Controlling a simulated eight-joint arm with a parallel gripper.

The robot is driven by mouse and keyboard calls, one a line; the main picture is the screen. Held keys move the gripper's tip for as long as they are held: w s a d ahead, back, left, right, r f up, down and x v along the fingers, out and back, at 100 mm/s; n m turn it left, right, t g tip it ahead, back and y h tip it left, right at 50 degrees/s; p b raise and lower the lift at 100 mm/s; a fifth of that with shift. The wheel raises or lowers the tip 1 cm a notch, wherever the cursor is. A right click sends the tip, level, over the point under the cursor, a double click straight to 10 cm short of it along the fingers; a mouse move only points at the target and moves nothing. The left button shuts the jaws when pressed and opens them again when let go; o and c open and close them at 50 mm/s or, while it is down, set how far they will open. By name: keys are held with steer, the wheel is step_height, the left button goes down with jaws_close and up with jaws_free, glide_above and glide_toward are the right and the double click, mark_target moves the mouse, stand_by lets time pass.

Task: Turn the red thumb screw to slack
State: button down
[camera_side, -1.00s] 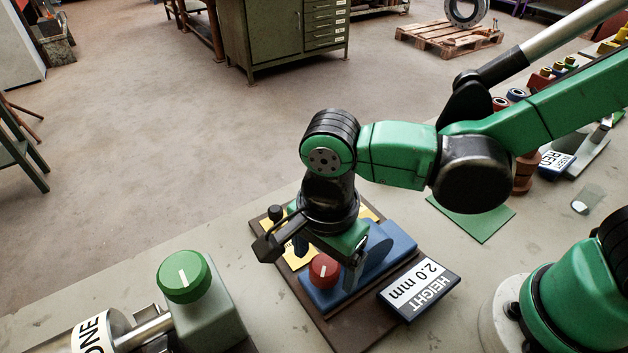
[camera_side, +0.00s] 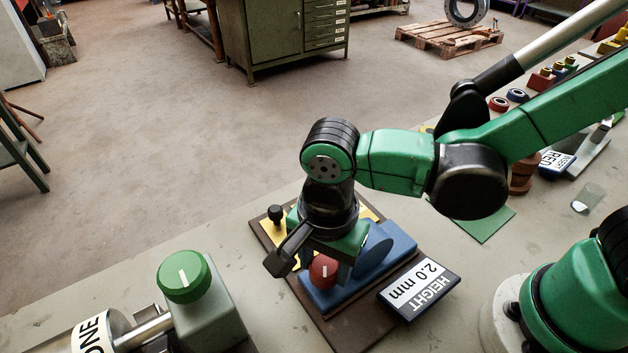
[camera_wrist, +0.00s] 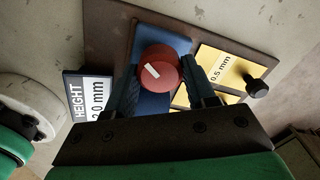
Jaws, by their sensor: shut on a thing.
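The red thumb screw (camera_side: 323,272) is a round knob with a white line on top. It stands on a blue block (camera_side: 398,242) on a dark brown base plate. In the wrist view the red knob (camera_wrist: 164,82) sits between the two dark fingers of my gripper (camera_wrist: 159,67), one on each side. My gripper is shut on it, pointing down. The white line runs diagonally in the wrist view. In the side view my gripper (camera_side: 338,268) partly hides the knob and the blue block.
A sign reading HEIGHT 2.0 mm (camera_side: 420,290) lies right of the plate. A yellow plate marked 0.5 mm (camera_wrist: 220,70) and a black knob (camera_wrist: 257,88) sit beside the blue block. A green knob (camera_side: 184,277) on a grey housing stands at front left.

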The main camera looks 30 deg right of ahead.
mark_target(325, 264)
steer(key=shift+n, duration=0.4)
steer(key=shift+c, duration=1.4)
jaws_free()
steer(key=shift+r, duration=2.8)
